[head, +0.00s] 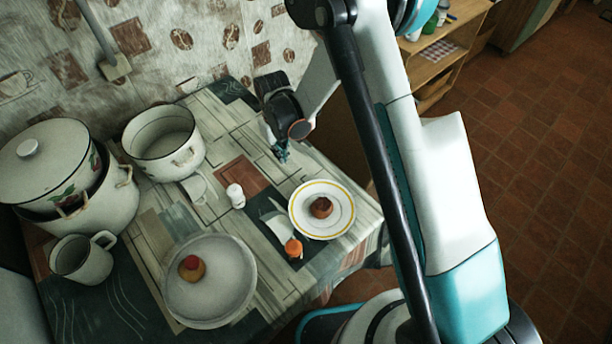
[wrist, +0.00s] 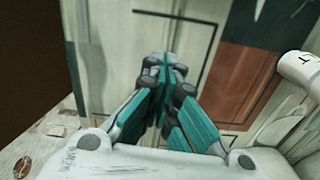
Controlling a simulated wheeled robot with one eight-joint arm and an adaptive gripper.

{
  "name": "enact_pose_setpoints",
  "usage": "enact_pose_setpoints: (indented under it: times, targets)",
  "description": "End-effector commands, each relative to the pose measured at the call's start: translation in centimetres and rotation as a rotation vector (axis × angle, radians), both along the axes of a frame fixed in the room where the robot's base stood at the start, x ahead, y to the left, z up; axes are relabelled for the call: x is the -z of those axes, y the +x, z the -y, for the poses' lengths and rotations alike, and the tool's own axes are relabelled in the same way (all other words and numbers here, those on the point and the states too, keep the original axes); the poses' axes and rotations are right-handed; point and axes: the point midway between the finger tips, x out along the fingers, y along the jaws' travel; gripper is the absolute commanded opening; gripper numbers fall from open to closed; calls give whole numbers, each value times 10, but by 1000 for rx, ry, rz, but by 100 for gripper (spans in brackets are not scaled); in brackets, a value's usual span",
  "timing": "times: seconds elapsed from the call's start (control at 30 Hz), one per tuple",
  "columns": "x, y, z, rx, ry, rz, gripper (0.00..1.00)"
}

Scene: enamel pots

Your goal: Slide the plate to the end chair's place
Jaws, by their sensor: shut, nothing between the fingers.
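A white plate with a yellow ring (head: 340,222) lies near the right edge of the table and bears a brown cake. A second, plain greyish plate (head: 228,290) lies at the near edge and bears a small bun with a red top. I cannot tell from the pictures which one is meant. My gripper (head: 283,156) is shut and empty near the far right edge of the table, beyond the yellow-ringed plate and apart from it. In the wrist view its closed fingers (wrist: 172,66) point at bare patterned tabletop. I cannot clearly make out the end chair.
A white shaker (head: 236,197) stands mid-table; it also shows in the wrist view (wrist: 301,70). A small orange item (head: 293,247) sits beside the yellow-ringed plate. An open pot (head: 165,165), a lidded pot (head: 105,205) and a mug (head: 83,262) crowd the left.

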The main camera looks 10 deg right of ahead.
Motion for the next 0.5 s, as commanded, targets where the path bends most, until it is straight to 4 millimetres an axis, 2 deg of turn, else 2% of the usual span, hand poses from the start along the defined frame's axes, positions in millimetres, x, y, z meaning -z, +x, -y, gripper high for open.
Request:
enact_pose_setpoints:
  times: [0.17, 0.5]
  targets:
    - [2, -12, 6, -1, -1, -2, 0]
    - [3, -68, 38, 0, 0, -1, 0]
